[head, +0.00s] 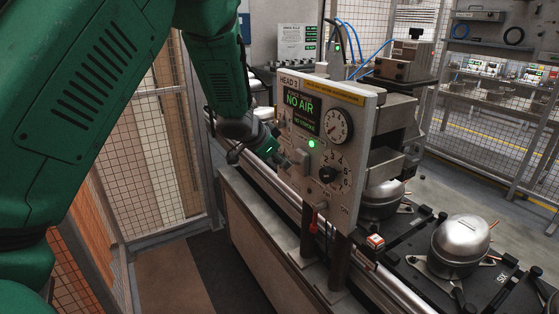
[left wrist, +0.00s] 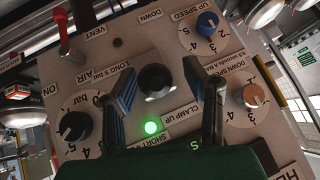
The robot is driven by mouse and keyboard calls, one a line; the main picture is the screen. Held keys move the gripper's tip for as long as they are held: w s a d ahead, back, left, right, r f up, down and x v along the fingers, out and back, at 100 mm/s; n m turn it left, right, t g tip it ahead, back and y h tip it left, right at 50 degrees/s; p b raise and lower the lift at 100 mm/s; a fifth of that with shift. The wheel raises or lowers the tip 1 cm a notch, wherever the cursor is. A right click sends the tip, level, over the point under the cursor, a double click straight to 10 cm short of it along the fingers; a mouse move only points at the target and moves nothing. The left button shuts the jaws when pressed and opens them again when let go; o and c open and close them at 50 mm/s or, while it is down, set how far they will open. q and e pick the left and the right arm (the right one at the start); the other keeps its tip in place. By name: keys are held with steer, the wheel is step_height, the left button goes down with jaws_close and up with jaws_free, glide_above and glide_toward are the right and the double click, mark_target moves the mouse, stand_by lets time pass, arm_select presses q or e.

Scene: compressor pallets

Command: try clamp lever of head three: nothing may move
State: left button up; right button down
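The head three panel (head: 325,135) stands upright and shows NO AIR on its display (head: 303,108). A green lamp (head: 311,143) is lit on it; the lamp also shows in the left wrist view (left wrist: 151,127). In that view a round black part (left wrist: 155,82), seen end-on, sits between the CLAMP UP and DOWN labels; it looks like the clamp lever. My left gripper (left wrist: 161,72) is open, one blue-padded finger on each side of it. Gaps show on both sides; depth is unclear. In the head view my left gripper (head: 282,148) is at the panel's left part, partly hidden. My right gripper is out of view.
A red-tipped lever (left wrist: 63,22) labelled VENT, a blue knob (left wrist: 207,24) and a black dial (left wrist: 74,127) are near the fingers. Silver compressors (head: 459,243) stand on black pallets right of the panel. Mesh fencing (head: 150,150) is at the left.

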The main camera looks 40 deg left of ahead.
arm_select(q)
steer(key=shift+s+f, duration=0.1)
steer(key=shift+s, duration=0.05)
steer(key=v, duration=1.1)
steer(key=shift+s+r, duration=0.2)
steer(key=shift+r, duration=0.1)
steer(key=s+d+f+n+g+h+b, duration=0.1)
steer(key=s+d+f+b, duration=0.25)
steer(key=f, duration=0.85)
steer(key=s+d+f+g+b, duration=0.2)
steer(key=s+d+f+b, duration=0.15)
steer(key=f, duration=0.85)
steer(key=s+d+f+n+g+h+b, duration=0.1)
steer(key=s+d+f+b, duration=0.25)
steer(key=f, duration=0.75)
steer(key=s+d+f+n+g+y+b, duration=0.2)
steer(key=s+f+b, duration=0.6)
steer(key=s+f, duration=1.3)
steer(key=shift+s+d+f+g, duration=0.2)
steer(key=shift+d+f+g, duration=0.5)
steer(key=shift+d+g, duration=0.3)
